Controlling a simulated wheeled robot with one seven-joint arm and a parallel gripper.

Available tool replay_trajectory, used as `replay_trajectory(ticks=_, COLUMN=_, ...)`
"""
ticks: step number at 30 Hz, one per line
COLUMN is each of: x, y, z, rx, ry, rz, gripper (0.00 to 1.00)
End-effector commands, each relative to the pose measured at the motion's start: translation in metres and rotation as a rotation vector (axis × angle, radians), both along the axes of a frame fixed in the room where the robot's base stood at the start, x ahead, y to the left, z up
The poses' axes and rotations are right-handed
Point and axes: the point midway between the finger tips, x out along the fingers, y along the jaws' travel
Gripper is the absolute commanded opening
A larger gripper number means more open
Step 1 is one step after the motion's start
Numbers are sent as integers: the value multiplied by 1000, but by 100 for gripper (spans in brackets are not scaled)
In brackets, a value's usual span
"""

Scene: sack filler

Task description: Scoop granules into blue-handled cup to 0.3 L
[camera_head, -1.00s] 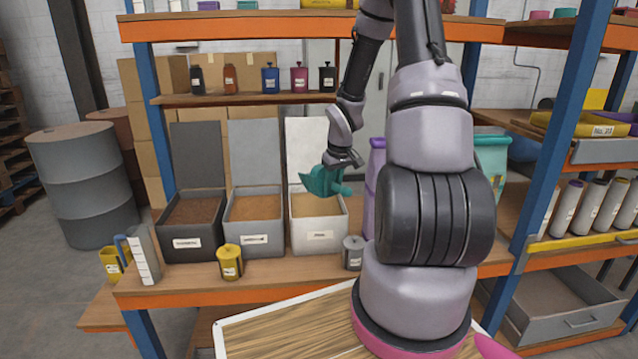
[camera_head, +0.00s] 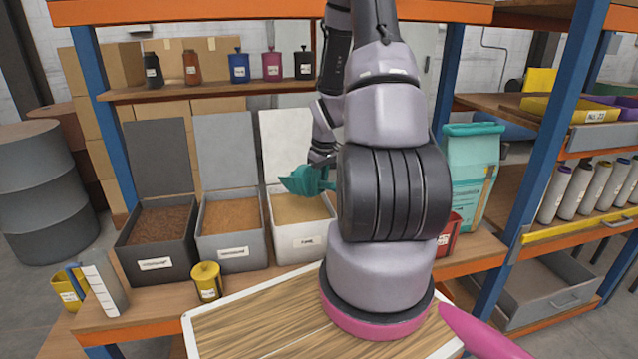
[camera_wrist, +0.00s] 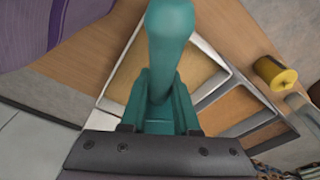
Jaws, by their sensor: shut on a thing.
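My gripper (camera_head: 324,168) is shut on a teal scoop (camera_head: 300,181), held over the white bin (camera_head: 305,240) of tan granules (camera_head: 300,208). The wrist view shows the scoop (camera_wrist: 170,40) close up in the jaws; whether it holds granules cannot be seen. The cup (camera_head: 104,288), pale with dark marks up its side and a blue handle (camera_head: 79,281), stands upright at the left end of the bench, well away from my gripper. Its inside is not visible.
A grey bin (camera_head: 232,252) and a dark bin (camera_head: 158,262) of brown granules stand left of the white one, lids raised. A teal bag (camera_head: 472,165) stands right. A shelf (camera_head: 220,90) with several small pots hangs above.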

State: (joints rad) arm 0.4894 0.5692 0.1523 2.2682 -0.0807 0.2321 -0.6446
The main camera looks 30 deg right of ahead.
Motion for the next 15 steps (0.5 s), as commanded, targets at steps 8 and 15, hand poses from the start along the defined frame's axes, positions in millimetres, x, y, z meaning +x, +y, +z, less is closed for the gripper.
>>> replay_trajectory(ticks=8, x=7, y=3, z=-28, rx=-17, ry=66, rz=4, gripper=0)
replay_trajectory(ticks=15, x=13, y=4, z=-51, rx=-31, ry=120, rz=3, gripper=0)
